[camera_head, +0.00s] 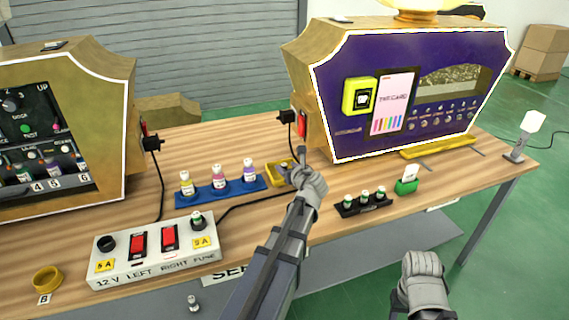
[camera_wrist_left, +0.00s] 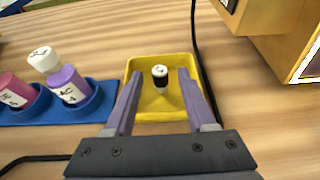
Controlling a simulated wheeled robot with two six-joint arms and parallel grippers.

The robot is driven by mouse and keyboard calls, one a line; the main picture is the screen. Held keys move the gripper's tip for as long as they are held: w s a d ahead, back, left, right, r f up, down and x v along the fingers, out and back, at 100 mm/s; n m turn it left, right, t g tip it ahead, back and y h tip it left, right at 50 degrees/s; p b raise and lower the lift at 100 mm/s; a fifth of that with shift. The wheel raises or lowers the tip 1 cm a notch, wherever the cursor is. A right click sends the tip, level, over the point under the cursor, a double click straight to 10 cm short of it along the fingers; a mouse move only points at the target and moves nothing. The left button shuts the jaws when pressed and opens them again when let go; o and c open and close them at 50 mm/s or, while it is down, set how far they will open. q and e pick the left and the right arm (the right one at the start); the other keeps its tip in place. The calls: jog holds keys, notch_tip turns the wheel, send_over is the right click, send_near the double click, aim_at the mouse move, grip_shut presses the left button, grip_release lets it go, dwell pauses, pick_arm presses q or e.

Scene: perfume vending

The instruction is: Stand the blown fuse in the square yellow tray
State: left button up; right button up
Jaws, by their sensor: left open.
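The square yellow tray (camera_head: 272,175) lies on the wooden table, right of the blue bottle rack. In the left wrist view the tray (camera_wrist_left: 135,107) holds a small fuse (camera_wrist_left: 159,78) with a white top and dark body, which looks upright. My left gripper (camera_head: 300,170) is over the tray. In the wrist view its fingers are apart, on either side of the fuse, with gaps between, so it is open and empty. In the head view the gripper hides part of the tray and the fuse. My right gripper (camera_head: 423,268) is low at the right, its jaws unclear.
The white fuse box (camera_head: 150,262) with red switches stands at front left. A blue rack (camera_head: 205,194) holds three bottles. A black rack (camera_head: 348,211) holds small green-marked fuses. A green holder (camera_head: 406,186) carries a white card. Two large machines stand behind; black cables cross the table.

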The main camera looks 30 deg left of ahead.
pick_arm(q)
jog(key=p+v, duration=0.2)
jog(key=v, duration=0.6)
jog(key=shift+s+d+r+p, duration=0.15)
jog(key=shift+p, duration=0.15)
